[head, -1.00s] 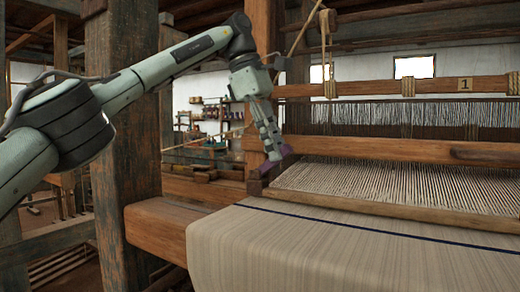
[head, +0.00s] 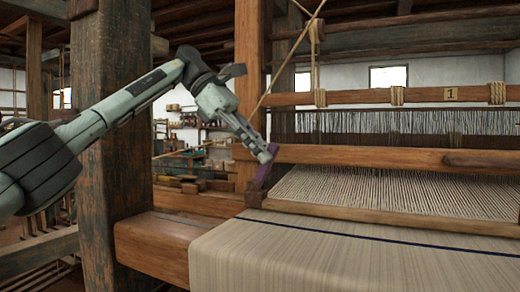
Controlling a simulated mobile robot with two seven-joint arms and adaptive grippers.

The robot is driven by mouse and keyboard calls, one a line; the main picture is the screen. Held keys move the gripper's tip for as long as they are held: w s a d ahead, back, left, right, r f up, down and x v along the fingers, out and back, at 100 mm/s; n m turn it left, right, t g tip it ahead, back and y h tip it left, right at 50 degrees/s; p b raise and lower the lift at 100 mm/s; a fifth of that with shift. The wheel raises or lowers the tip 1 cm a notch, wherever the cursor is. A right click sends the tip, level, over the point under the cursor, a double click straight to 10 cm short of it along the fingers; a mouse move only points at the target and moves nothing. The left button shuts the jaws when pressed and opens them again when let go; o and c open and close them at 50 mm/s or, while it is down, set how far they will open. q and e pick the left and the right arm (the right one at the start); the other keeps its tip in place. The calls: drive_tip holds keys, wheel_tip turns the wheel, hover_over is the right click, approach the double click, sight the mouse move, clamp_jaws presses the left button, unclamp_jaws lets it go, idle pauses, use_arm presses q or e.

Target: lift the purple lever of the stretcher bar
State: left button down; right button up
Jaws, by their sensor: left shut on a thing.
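The purple lever (head: 264,172) is at the left end of a wooden bar (head: 350,217) that lies across the loom, at the far edge of the woven cloth. The lever stands steeply, its top leaning a little to the right. My left gripper (head: 267,154) reaches down from the upper left and is shut on the upper end of the purple lever. The fingers partly hide that end. My right gripper is out of view.
Striped cloth (head: 330,262) wraps over the front beam (head: 155,243). Warp threads (head: 400,190) run behind the bar. A thick wooden post (head: 108,140) stands beside my left arm, and a horizontal wooden beam (head: 390,157) crosses just right of the gripper.

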use_arm(q)
drive_tip(key=c, duration=1.5)
unclamp_jaws()
drive_tip(key=shift+o, duration=0.3)
